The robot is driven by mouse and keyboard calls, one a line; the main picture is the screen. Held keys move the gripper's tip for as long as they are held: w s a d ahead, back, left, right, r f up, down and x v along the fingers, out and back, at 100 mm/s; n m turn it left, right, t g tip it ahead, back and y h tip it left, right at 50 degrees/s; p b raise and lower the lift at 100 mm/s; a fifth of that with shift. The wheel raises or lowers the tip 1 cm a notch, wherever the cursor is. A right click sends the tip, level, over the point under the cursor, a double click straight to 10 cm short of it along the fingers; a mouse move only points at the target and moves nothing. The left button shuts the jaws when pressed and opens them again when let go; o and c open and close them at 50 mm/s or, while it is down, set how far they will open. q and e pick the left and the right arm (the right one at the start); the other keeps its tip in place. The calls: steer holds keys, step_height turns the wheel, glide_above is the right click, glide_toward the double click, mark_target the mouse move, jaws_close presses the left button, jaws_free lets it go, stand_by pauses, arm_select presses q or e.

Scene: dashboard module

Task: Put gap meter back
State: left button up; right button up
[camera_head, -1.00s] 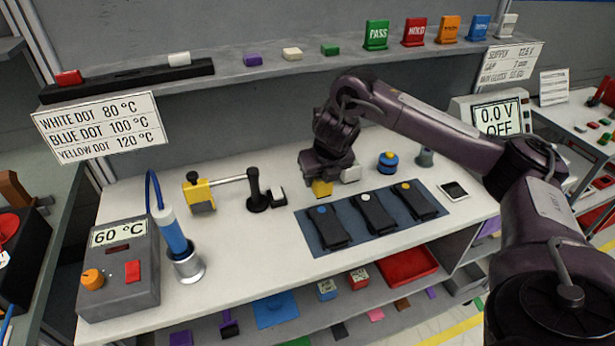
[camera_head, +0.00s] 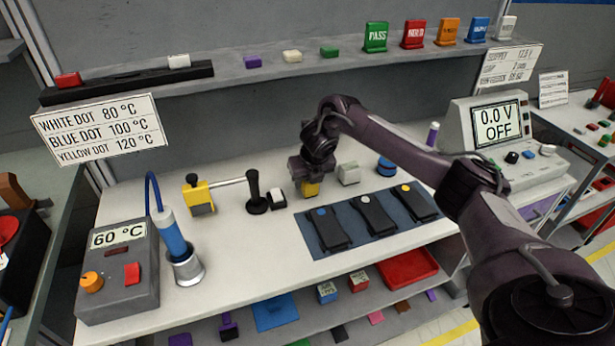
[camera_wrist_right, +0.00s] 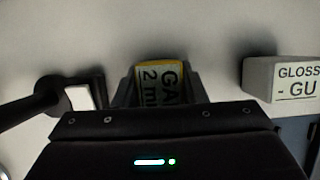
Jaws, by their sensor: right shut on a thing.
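The gap meter (camera_head: 311,189) is a small yellow block under my right gripper (camera_head: 308,180), at the back of the bench behind the blue mat. In the right wrist view, the gap meter (camera_wrist_right: 160,88) sits between the two fingers and its label reads "GA" and "2 m", the rest cut off. My right gripper is shut on it, pointing down. I cannot tell whether its underside touches the bench. The white gloss meter (camera_head: 348,173) stands just to its right, apart; it also shows in the right wrist view (camera_wrist_right: 283,78). My left gripper is not in view.
A blue mat (camera_head: 330,249) with several black parts lies in front. A blue round item (camera_head: 386,167) stands right. A shelf (camera_head: 230,74) runs above.

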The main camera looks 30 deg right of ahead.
steer(key=o, duration=1.2)
steer(key=shift+f, duration=0.1)
steer(key=shift+c, duration=0.2)
steer(key=shift+r, duration=0.25)
steer(key=v, duration=0.5)
steer(key=shift+s+r+b, duration=0.15)
steer(key=shift+r+b, duration=0.15)
steer(key=shift+r, duration=0.1)
steer(key=p+v, duration=0.3)
steer(key=v, duration=0.3)
steer(key=shift+s+a+p, duration=0.1)
steer(key=shift+p, duration=0.2)
steer(key=shift+f, duration=0.15)
